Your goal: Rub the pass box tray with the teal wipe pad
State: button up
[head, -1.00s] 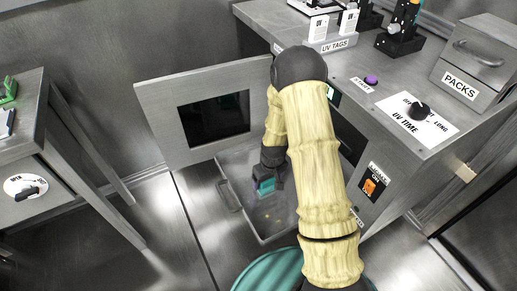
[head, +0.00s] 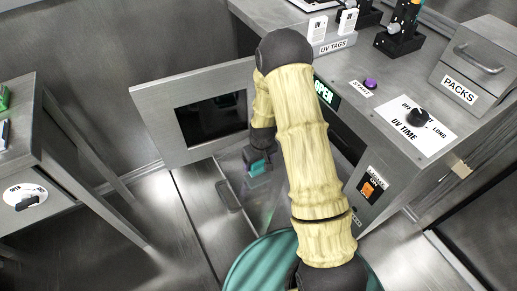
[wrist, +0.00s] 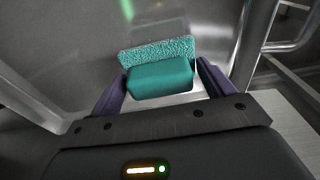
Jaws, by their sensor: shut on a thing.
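My gripper (head: 258,166) is low over the pulled-out pass box tray (head: 262,214), whose grey metal floor shows around it. It is shut on the teal wipe pad (head: 258,168). In the wrist view the pad's smooth teal grip (wrist: 160,78) sits between the two purple-grey fingers, and its fuzzy teal face (wrist: 157,52) points at the tray floor (wrist: 75,50). The pad looks to be at or very near the floor; I cannot tell for certain that it touches. My arm hides the tray's right part.
The open pass box door (head: 160,112) stands behind and left of the tray. The tray's handle (head: 229,196) is at its front left. A lamps switch (head: 368,189) is on the box front at right. A side table (head: 45,150) stands at the left.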

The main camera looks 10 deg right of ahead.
jog(key=shift+r+p, duration=1.8)
jog(key=shift+r, duration=0.6)
